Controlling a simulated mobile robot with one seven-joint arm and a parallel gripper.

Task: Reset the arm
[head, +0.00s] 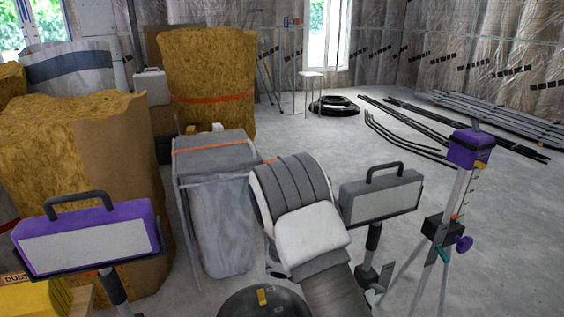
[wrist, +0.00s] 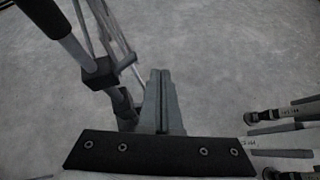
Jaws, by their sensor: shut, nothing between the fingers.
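My gripper (wrist: 160,74) shows in the wrist view with its two grey fingers together and nothing between them. It is over bare grey concrete floor. In the head view my folded arm, with grey ribbed covers and a white link, rises at the bottom centre; the gripper itself is hidden there.
A work light (head: 380,197) stands close right of my arm, and a purple one (head: 88,238) at the lower left. A purple-headed tripod (head: 470,150) is at the right. A grey bin (head: 222,220) and insulation stacks (head: 75,160) stand left. Pipes (head: 400,135) lie behind.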

